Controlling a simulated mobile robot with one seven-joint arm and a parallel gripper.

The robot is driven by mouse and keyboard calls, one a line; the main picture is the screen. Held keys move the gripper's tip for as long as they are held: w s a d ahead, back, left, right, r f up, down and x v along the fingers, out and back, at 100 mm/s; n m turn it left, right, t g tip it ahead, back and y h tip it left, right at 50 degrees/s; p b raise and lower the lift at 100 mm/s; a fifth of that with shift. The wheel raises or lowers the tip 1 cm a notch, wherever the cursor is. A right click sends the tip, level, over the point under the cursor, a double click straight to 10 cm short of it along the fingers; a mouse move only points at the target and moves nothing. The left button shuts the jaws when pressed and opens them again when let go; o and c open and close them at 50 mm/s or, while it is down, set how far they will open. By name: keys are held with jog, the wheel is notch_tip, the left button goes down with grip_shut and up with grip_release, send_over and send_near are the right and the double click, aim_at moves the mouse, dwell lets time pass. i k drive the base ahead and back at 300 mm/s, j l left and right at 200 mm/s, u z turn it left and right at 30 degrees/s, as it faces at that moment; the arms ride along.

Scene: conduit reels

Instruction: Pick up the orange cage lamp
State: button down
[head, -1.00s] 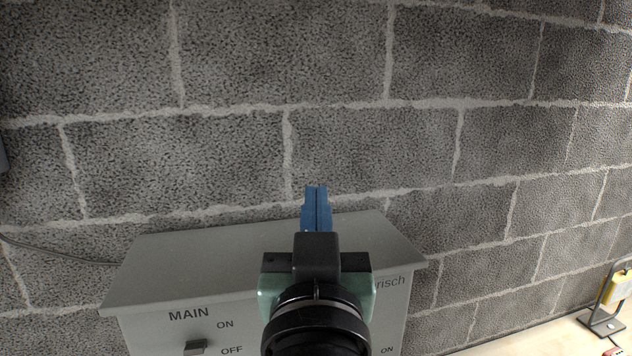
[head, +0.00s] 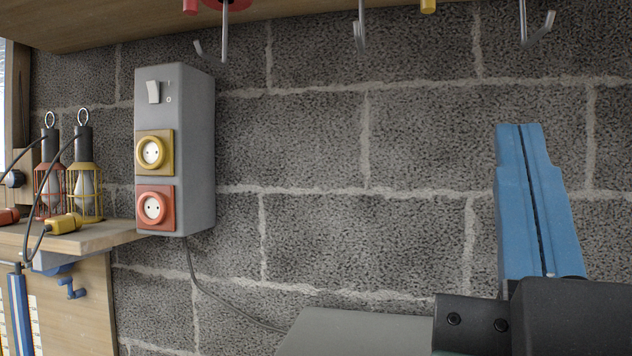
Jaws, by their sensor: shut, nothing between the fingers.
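The orange cage lamp (head: 47,188) stands upright on a wooden shelf at the far left, with a dark handle and a metal ring on top. A yellow cage lamp (head: 84,190) stands close on its right. A dark cord and a yellow plug (head: 63,224) lie in front and partly cover the orange lamp. My gripper (head: 519,130) is at the right, its blue fingers shut and empty, pointing up. It is far across the picture from the lamp.
A grey socket box (head: 203,150) with a yellow and a red socket is on the wall right of the lamps. Hooks hang from an overhead board (head: 110,20). A red plug (head: 8,216) lies at the left edge of the wooden shelf (head: 110,234). A grey cabinet top (head: 355,332) is below.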

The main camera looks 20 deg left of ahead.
aim_at(53, 192)
jog(key=u, duration=1.75)
jog(key=i+j, duration=0.3)
jog(key=j+u, duration=0.05)
